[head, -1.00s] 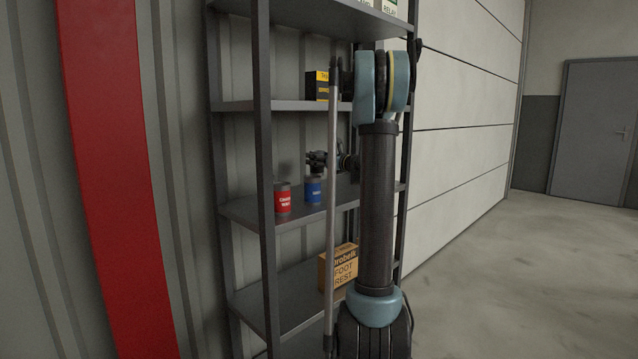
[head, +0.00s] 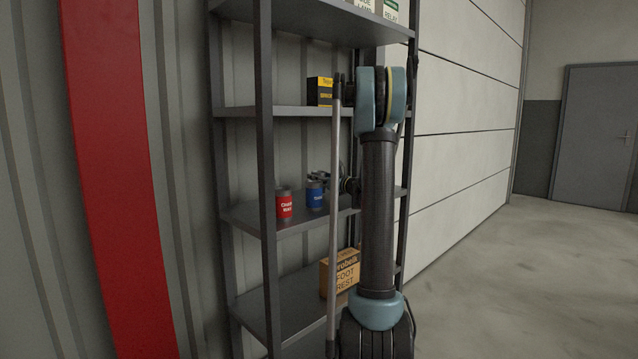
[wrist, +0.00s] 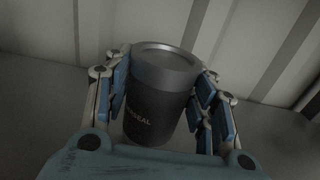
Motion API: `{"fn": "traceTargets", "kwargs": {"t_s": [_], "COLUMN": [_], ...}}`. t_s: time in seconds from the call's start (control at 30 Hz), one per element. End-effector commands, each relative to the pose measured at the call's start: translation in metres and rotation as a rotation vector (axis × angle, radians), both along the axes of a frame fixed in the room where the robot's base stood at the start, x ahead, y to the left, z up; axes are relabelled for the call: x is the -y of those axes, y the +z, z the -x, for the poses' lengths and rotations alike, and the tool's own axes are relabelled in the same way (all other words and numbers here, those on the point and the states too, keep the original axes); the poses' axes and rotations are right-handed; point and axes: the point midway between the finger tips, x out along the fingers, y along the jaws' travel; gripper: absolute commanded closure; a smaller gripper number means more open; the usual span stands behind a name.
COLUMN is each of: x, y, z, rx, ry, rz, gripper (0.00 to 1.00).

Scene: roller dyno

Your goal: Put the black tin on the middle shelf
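The black tin (wrist: 155,110) has a grey lid and pale lettering, partly readable as "SEAL". In the wrist view it is between the blue-padded fingers of my gripper (wrist: 162,100), which close on it from both sides. In the head view my gripper (head: 320,178) is just above the middle shelf (head: 288,226), behind the blue tin. I cannot make out the black tin there; the blue tin and my arm cover that spot. Whether its base touches the shelf is hidden.
A red tin (head: 284,204) and a blue tin (head: 314,196) stand on the middle shelf. A black-and-yellow box (head: 319,91) is on the shelf above, a foot rest box (head: 346,274) on the one below. A rack post (head: 266,180) stands in front at left.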

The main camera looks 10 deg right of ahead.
Motion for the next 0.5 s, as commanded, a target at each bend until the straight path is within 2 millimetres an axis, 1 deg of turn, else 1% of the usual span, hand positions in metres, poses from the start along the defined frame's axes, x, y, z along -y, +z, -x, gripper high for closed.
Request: {"fn": "traceTargets", "kwargs": {"t_s": [0.4, 0.5], "x": [-0.0005, 0.0033], "y": [0.0014, 0.0017], "z": [0.0001, 0.0047], "rx": [0.0, 0.0], "ry": [0.0, -0.001], "rz": [0.0, 0.0], "gripper": [0.32, 0.32]}}
